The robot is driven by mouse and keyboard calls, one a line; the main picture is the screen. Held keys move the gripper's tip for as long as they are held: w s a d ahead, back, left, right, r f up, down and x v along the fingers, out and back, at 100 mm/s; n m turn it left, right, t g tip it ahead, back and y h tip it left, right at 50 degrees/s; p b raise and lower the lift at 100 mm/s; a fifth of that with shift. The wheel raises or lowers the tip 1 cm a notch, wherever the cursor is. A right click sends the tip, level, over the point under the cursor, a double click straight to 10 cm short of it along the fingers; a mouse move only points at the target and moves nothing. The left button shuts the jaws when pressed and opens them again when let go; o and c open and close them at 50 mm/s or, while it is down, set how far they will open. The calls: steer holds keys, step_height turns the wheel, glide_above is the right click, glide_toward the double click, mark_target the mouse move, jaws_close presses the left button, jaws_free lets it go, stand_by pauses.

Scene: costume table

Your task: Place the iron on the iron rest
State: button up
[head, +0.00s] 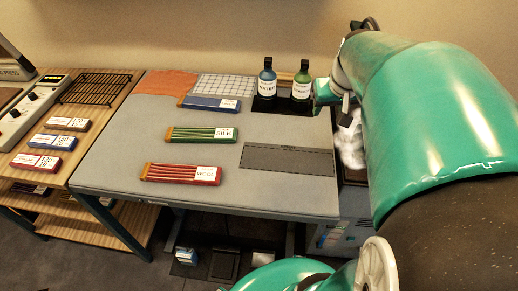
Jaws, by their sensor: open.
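I cannot make out an iron in the head view; my arm covers much of the right side. No thing is clearly marked as the iron rest. A black wire rack (96,89) lies on the wooden side table at the left, and a dark grey flat panel (287,159) lies on the grey table (130,165) at the right. My gripper (347,116) shows only as a small dark part beyond the table's right edge, mostly hidden by my teal arm. It is open, with nothing seen in it.
Blue (209,103), green (201,134) and red (183,174) labelled bundles lie on the table. White crumpled material (351,148) sits below my gripper.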

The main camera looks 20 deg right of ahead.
steer(key=s+a+n+y, duration=0.1)
steer(key=s+a, duration=0.3)
steer(key=a, duration=0.7)
steer(key=s+a+n+t+y, duration=0.1)
steer(key=s+a, duration=0.3)
steer(key=a, duration=0.7)
steer(key=shift+s+r+n, duration=0.2)
steer(key=shift+s+n, duration=0.05)
steer(key=shift+n, duration=0.65)
steer(key=c, duration=0.3)
